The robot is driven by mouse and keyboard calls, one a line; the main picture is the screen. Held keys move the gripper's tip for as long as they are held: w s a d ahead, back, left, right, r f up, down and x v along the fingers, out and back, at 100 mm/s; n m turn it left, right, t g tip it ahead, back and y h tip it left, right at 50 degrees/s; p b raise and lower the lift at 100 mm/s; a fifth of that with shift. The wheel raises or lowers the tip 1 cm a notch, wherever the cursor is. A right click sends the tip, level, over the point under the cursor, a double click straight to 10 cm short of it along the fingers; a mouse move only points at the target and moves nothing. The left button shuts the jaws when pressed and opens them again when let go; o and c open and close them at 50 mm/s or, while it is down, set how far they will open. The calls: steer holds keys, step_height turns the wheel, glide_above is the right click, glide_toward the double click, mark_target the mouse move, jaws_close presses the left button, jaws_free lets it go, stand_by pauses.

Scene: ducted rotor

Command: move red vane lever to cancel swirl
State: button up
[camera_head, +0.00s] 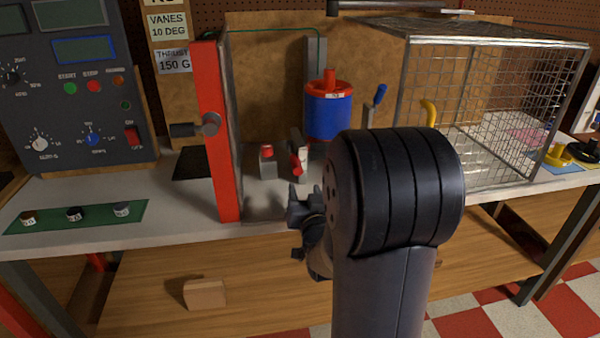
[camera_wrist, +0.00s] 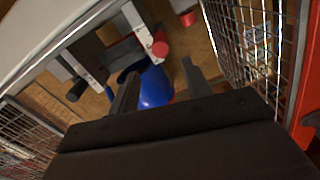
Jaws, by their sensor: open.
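The red vane lever (camera_head: 297,166) stands beside a white plate in front of the blue ducted rotor (camera_head: 328,112), which has a red top. In the wrist view a red round handle end (camera_wrist: 160,47), apparently this lever, is on a pale bar beyond the fingers. The blue rotor body (camera_wrist: 154,88) shows between and below the fingers there. My gripper (camera_head: 305,197) is at the bench's front edge, nearer the camera than the lever; it also shows in the wrist view (camera_wrist: 159,68). Its fingers are apart with nothing held between them.
A red post (camera_head: 217,140) stands left of the rotor, with a small red-topped box (camera_head: 267,160) between. A blue-handled lever (camera_head: 377,100) and a wire mesh cage (camera_head: 500,100) are to the right. A control panel (camera_head: 75,90) stands at left.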

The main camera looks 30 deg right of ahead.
mark_target(299, 174)
steer(key=p+x, duration=0.1)
steer(key=x, duration=0.7)
steer(key=shift+w+d+f, duration=0.1)
steer(key=shift+w, duration=0.25)
jaws_close()
